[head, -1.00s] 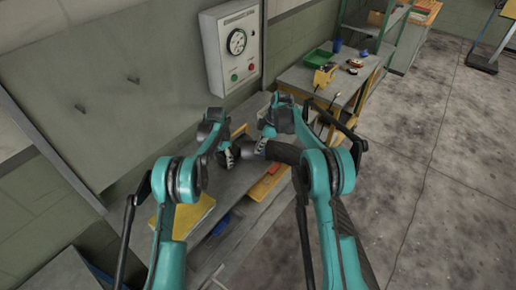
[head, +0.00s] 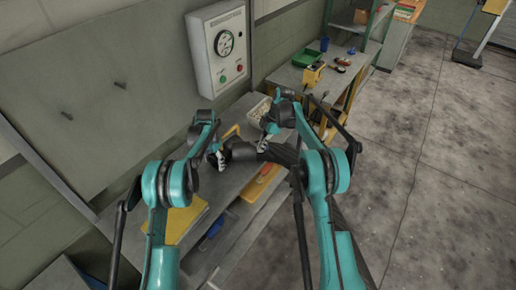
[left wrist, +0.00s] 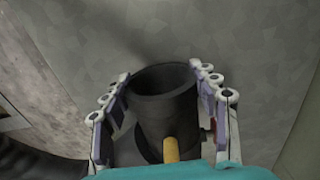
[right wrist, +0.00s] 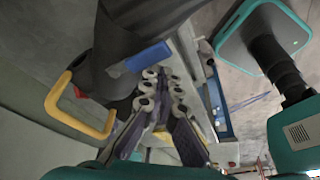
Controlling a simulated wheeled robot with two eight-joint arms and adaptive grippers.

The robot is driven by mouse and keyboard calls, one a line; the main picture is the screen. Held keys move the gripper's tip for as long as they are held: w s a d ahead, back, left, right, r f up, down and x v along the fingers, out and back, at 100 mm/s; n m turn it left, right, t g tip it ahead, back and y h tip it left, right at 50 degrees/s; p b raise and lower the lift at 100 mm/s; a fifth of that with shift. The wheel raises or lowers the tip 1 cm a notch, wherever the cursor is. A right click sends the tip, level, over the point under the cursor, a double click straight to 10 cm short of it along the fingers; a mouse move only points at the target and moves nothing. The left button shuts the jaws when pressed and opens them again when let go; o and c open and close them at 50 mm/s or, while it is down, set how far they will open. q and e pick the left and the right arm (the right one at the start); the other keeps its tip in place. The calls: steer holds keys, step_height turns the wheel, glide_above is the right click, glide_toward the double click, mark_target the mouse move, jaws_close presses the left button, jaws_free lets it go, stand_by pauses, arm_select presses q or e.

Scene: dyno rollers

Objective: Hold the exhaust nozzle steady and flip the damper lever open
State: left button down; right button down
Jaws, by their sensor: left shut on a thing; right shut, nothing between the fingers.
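My left gripper (left wrist: 160,90) is shut around the dark exhaust nozzle (left wrist: 165,115), with one finger on each side and the open mouth facing away. In the head view the nozzle (head: 243,151) sits between my left gripper (head: 221,157) and my right gripper (head: 264,148), above the bench. A yellow U-shaped handle (right wrist: 58,107) stands left of the fingers.
The metal bench (head: 232,185) runs below both arms along the wall. A gauge panel (head: 221,48) hangs above it. A pale tray (head: 257,111) lies behind my right wrist.

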steer(key=shift+n, duration=0.7)
steer(key=w+d, duration=0.2)
steer(key=w, duration=0.1)
steer(key=shift+w+d, duration=0.2)
steer(key=shift+d, duration=0.05)
arm_select(q)
steer(key=shift+s, duration=0.1)
stand_by(0.4)
